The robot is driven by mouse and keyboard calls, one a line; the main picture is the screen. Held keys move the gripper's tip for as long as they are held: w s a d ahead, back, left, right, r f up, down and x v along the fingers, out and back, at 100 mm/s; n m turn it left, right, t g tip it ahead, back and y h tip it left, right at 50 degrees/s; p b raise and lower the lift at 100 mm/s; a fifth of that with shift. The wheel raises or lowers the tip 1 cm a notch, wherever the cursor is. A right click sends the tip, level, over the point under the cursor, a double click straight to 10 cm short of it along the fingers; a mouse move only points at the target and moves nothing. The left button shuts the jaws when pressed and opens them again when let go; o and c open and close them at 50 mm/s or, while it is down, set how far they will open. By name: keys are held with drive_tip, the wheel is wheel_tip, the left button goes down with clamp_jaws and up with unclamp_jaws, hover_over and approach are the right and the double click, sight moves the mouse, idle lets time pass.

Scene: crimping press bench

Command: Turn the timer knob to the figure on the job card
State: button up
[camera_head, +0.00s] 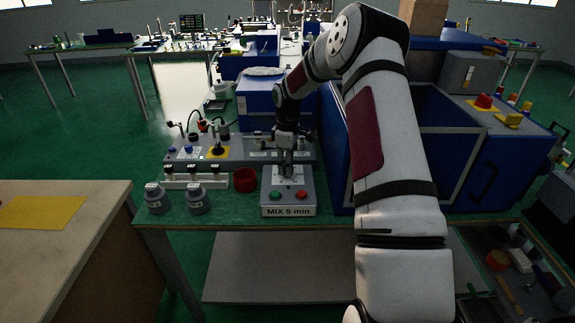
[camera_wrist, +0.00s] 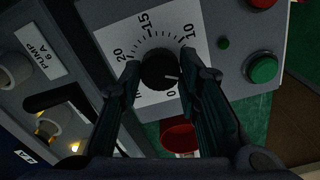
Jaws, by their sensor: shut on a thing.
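The timer knob (camera_wrist: 158,68) is black and round, on a white dial plate (camera_wrist: 110,38) marked 0, 10, 15 and 20 in the wrist view. Its white pointer mark faces right and slightly down, towards the right finger, between the 0 and the 10. That finger hides part of the scale. My gripper (camera_wrist: 160,74) is shut on the knob, one finger on each side. In the head view my gripper (camera_head: 287,163) reaches down onto the grey timer box (camera_head: 308,182) and hides the knob. The job card (camera_head: 288,211) on the box front reads "MIX 5 min".
Green (camera_head: 275,195) and red (camera_head: 301,194) buttons sit on the timer box in front of my gripper. A red cup (camera_head: 245,180) and grey jars (camera_head: 197,200) stand to the left. A blue cabinet (camera_head: 337,150) stands close on the right.

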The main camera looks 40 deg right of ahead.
idle(0.3)
drive_tip(key=o, duration=1.1)
drive_tip(key=shift+o, duration=0.2)
